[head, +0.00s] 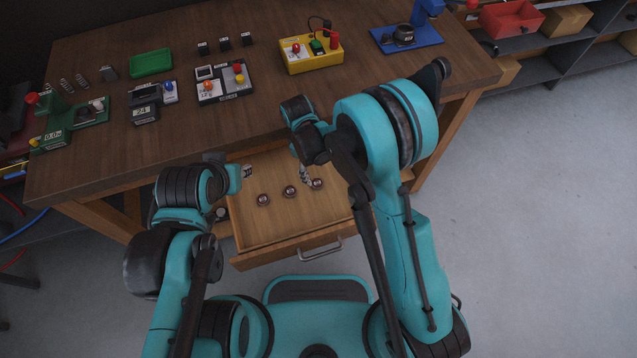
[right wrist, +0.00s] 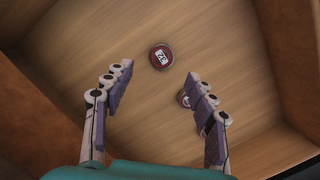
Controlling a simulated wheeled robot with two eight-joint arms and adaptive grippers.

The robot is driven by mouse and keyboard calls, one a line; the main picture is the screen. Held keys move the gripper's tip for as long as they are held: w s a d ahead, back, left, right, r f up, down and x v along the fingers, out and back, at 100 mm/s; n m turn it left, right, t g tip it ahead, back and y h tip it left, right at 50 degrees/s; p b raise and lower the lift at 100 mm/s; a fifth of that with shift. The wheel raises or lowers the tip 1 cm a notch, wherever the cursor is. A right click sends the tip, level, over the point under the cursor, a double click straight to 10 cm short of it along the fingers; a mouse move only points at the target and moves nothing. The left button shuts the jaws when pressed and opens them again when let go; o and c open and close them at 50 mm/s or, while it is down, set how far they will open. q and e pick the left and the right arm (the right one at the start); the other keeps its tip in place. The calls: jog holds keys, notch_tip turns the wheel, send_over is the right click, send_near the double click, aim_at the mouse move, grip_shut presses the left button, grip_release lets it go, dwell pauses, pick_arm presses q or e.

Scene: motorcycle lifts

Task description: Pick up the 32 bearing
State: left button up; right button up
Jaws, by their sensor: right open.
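Three small round dark-red bearings lie in the open wooden drawer: a left one (head: 263,200), a middle one (head: 290,191) and a right one (head: 317,184). Their labels are too small to read in the head view. In the right wrist view, a bearing with a white label (right wrist: 161,56) lies beyond my fingertips; its turned label looks like 32, but I cannot be sure. Another bearing (right wrist: 183,98) is partly hidden by a finger. My right gripper (head: 306,176) is open and empty above the drawer, close to the right bearing. My left gripper (head: 246,171) is at the drawer's left; its fingers are unclear.
The drawer (head: 260,230) is pulled out below the workbench (head: 150,35), its handle (head: 320,250) facing me. The bench top carries a green tray (head: 151,62), a yellow box (head: 312,58) and a blue stand (head: 407,38). The floor at the right is clear.

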aim_at(317, 183)
jog(key=f, duration=0.2)
jog(key=f+b, duration=0.1)
jog(key=d+f+b, duration=0.1)
jog(key=f, duration=0.1)
jog(key=shift+s+f, duration=0.35)
jog(key=shift+r, duration=0.1)
jog(key=c, duration=1.3)
